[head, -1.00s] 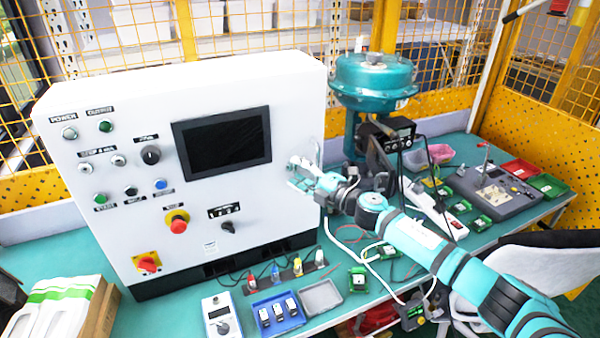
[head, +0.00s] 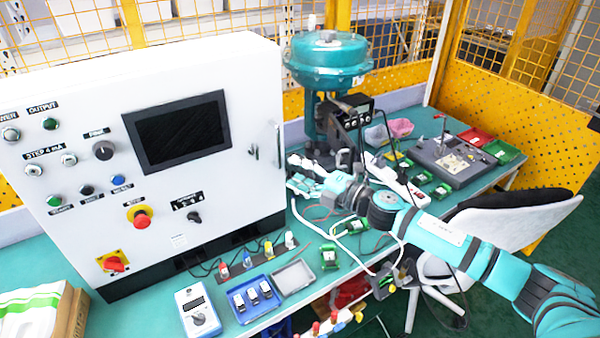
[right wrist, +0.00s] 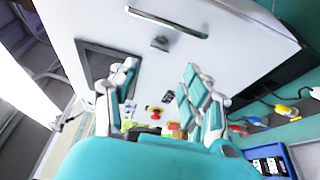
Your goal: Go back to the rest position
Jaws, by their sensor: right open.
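My right gripper (head: 298,172) is just right of the white control cabinet (head: 255,80) in the head view, above the teal bench. In the right wrist view its two fingers (right wrist: 158,92) are spread apart with nothing between them, and the cabinet front (right wrist: 190,80) lies beyond them. The teal valve actuator (head: 328,60) with its black positioner (head: 350,112) stands behind the gripper. My right arm reaches in from the lower right. My left gripper does not show.
On the bench (head: 150,300) are a blue tray (head: 240,310) of small modules, a grey tray (head: 293,278), a handheld meter (head: 197,312) and several green boards. A white chair (head: 510,225) stands at the right. Yellow mesh fencing (head: 550,60) encloses the back.

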